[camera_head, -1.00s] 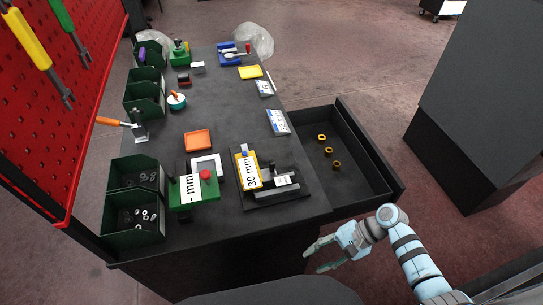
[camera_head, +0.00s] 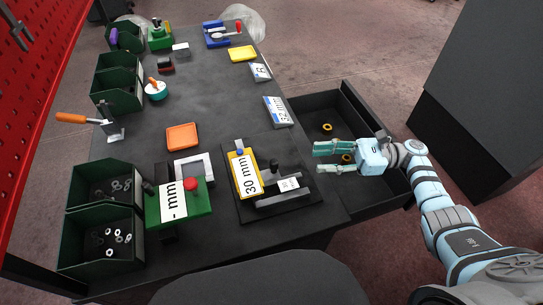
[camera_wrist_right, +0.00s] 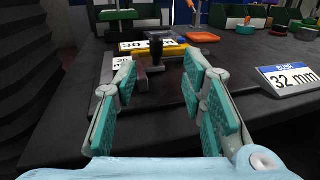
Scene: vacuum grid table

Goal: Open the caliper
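The caliper (camera_head: 283,199) lies on a black base plate (camera_head: 250,214) near the right edge of the table, with grey bars, a dark upright knob (camera_head: 274,166) and a small white label. A yellow block marked 30 mm (camera_head: 243,173) sits against its left side. In the right wrist view the knob (camera_wrist_right: 156,48) stands ahead between my fingers. My right gripper (camera_head: 318,158) is open and empty, to the right of the caliper and apart from it; its fingers also show in the right wrist view (camera_wrist_right: 158,82). My left gripper is not in view.
A green block with a red knob (camera_head: 180,200) stands left of the caliper. A 32 mm sign (camera_head: 278,112) is behind. The open drawer (camera_head: 370,190) with brass rings lies under my right arm. Green bins (camera_head: 100,245) line the left side. An orange tray (camera_head: 182,137) sits mid-table.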

